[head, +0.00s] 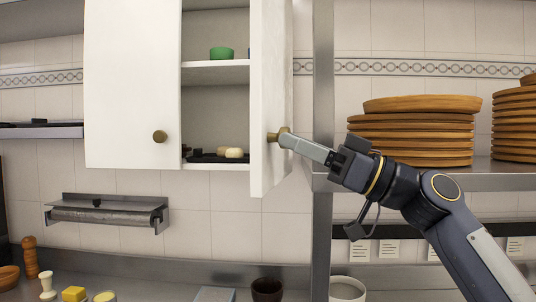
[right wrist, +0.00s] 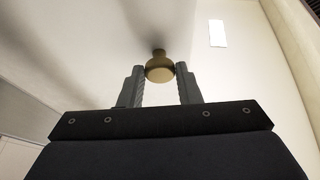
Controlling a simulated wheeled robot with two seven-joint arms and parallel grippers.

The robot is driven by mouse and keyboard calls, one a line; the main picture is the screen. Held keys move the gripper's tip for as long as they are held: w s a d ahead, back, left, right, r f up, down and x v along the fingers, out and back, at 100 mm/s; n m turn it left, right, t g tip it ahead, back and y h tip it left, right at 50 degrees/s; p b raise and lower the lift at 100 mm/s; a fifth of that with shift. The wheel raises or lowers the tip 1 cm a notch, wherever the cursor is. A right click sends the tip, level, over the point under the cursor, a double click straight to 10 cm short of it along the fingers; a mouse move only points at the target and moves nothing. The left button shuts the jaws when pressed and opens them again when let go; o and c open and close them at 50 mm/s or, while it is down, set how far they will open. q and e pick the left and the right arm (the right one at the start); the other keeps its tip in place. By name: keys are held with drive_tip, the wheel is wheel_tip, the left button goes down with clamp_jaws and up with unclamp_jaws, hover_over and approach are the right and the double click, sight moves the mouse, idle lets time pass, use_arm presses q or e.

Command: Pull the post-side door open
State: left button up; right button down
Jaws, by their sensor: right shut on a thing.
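The post-side door (head: 270,60) is the white right-hand door of the wall cabinet. It stands partly open, swung out toward me, so the shelves inside show. Its brass knob (head: 272,136) is on the door's lower part. My right gripper (head: 284,138) is shut on this knob, reaching in from the right. In the right wrist view, the knob (right wrist: 160,64) sits between the two fingertips of the gripper (right wrist: 160,74). The left door (head: 130,80) looks closed and has its own round knob (head: 160,136). My left gripper is not in view.
A steel post (head: 322,220) stands close to the right of the open door. Stacked wooden boards (head: 415,130) sit on a steel shelf right of it. A green bowl (head: 221,53) is inside the cabinet. A roll holder (head: 105,212) hangs below left.

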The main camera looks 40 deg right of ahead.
drive_tip(key=shift+s+d+r, duration=0.15)
drive_tip(key=shift+s+d, duration=1)
drive_tip(key=shift+d, duration=0.05)
drive_tip(key=c, duration=1.5)
unclamp_jaws()
drive_tip(key=o, duration=0.4)
drive_tip(key=shift+w+d, duration=0.1)
drive_tip(key=shift+d, duration=0.05)
drive_tip(key=shift+o, duration=0.2)
drive_tip(key=b+v, duration=0.1)
drive_tip(key=v, duration=0.6)
drive_tip(key=shift+s+f+b, duration=0.25)
drive_tip(key=shift+s+b, duration=0.05)
drive_tip(key=shift+s, duration=0.05)
